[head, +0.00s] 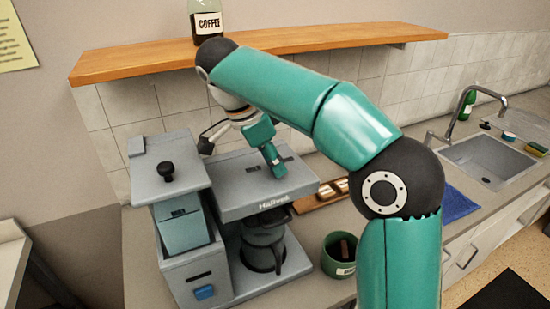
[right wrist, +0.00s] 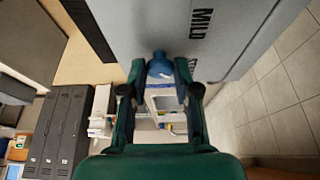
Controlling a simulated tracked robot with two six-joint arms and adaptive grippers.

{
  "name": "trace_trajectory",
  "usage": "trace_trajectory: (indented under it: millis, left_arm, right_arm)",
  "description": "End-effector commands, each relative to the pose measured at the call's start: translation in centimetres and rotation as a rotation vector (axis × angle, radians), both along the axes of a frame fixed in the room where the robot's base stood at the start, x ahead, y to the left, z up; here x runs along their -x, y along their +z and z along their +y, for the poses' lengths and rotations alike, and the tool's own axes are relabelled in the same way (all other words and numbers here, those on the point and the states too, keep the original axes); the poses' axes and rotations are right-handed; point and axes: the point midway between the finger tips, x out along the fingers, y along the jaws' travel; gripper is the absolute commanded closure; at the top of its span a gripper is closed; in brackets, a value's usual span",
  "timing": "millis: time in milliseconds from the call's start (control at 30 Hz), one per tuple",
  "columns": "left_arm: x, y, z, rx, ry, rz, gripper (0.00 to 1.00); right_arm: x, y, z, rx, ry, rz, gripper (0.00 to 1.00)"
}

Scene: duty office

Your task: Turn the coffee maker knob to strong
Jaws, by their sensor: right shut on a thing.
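The grey coffee maker (head: 240,206) stands on the counter with a glass pot (head: 262,250) in its bay. My right gripper (head: 274,163) reaches down to the top of its right-hand section. In the right wrist view, the two fingers (right wrist: 160,76) are shut on a small blue knob (right wrist: 159,66). The word MILD (right wrist: 200,22) reads on the grey panel beside it. A second label is mostly hidden behind a finger. In the head view the gripper covers the blue knob, so its pointer direction cannot be told. My left gripper is not in view.
A black knob (head: 166,171) stands on the machine's left section. A green mug (head: 334,262) and a wooden tray (head: 312,203) sit to the right. A wooden shelf (head: 130,66) with a coffee jar (head: 206,24) hangs above. A sink (head: 490,160) is at the right.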

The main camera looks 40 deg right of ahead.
Motion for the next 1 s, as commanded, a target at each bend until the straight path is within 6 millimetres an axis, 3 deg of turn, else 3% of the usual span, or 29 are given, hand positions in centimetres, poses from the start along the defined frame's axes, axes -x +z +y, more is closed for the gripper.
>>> trace_trajectory:
  millis: [133,167,300,800,1000]
  left_arm:
    - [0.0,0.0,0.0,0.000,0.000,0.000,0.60]
    - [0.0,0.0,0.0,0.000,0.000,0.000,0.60]
    - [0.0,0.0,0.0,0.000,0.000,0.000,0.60]
    - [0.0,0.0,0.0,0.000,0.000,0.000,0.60]
    - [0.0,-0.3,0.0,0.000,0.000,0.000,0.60]
  right_arm:
    - [0.2,-0.1,-0.1,0.002,-0.004,0.010,1.00]
    - [0.2,-0.1,-0.1,0.002,-0.004,0.010,0.68]
    - [0.2,-0.1,0.0,0.001,-0.002,0.009,0.44]
    - [-0.1,0.0,0.1,-0.004,0.003,-0.006,0.44]
    - [-1.8,2.5,1.6,-0.078,0.044,-0.192,0.44]
